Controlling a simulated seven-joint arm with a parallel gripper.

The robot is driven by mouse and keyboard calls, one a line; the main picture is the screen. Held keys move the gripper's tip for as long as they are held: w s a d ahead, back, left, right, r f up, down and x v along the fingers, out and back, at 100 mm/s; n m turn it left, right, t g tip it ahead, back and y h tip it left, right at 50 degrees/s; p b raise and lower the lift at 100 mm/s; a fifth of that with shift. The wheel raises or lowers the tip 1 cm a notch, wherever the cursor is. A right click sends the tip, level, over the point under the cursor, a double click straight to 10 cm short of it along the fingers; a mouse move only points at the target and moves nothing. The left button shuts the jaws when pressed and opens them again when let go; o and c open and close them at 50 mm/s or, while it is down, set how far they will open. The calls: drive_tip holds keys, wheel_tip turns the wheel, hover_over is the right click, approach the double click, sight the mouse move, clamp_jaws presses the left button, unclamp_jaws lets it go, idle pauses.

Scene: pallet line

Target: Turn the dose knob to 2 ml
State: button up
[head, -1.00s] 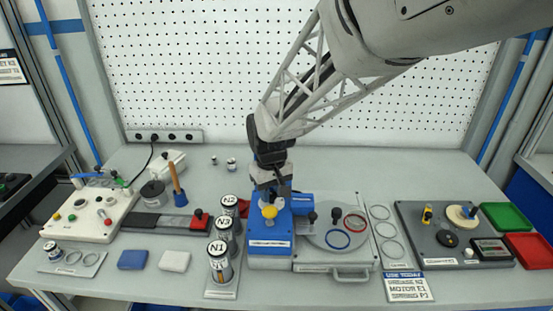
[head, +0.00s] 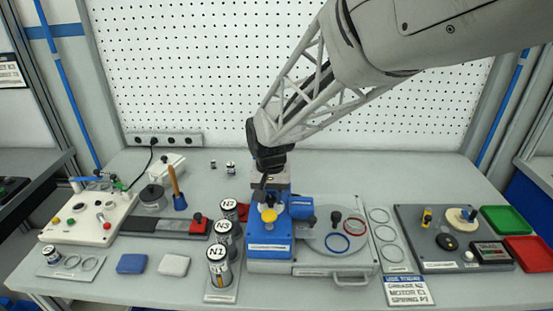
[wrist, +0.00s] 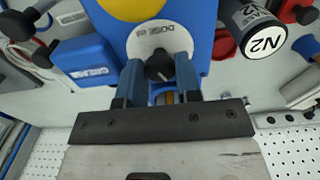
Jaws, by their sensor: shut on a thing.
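The dose knob (wrist: 160,67) is a small dark knob with a light pointer line, on a white round dial (wrist: 165,42) lettered DOSE ml. The dial is on the blue dispenser (head: 268,237), which has a yellow button on top. My gripper (wrist: 160,76) has its two blue fingers on either side of the knob and is shut on it. The scale marks are too small or hidden, so I cannot tell the pointed value. In the head view my gripper (head: 272,187) is behind the yellow button, and the knob is hidden.
Canisters N1 (head: 219,267), N2 and N3 stand close left of the dispenser. A grey turntable unit (head: 335,262) with coloured rings is on its right. A smaller blue block with a dark knob (head: 309,218) stands beside the dispenser. The rear tabletop is mostly clear.

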sight(271, 198)
drive_tip(key=shift+r, duration=0.1)
drive_tip(key=o, duration=0.9)
drive_tip(key=shift+r, duration=3.85)
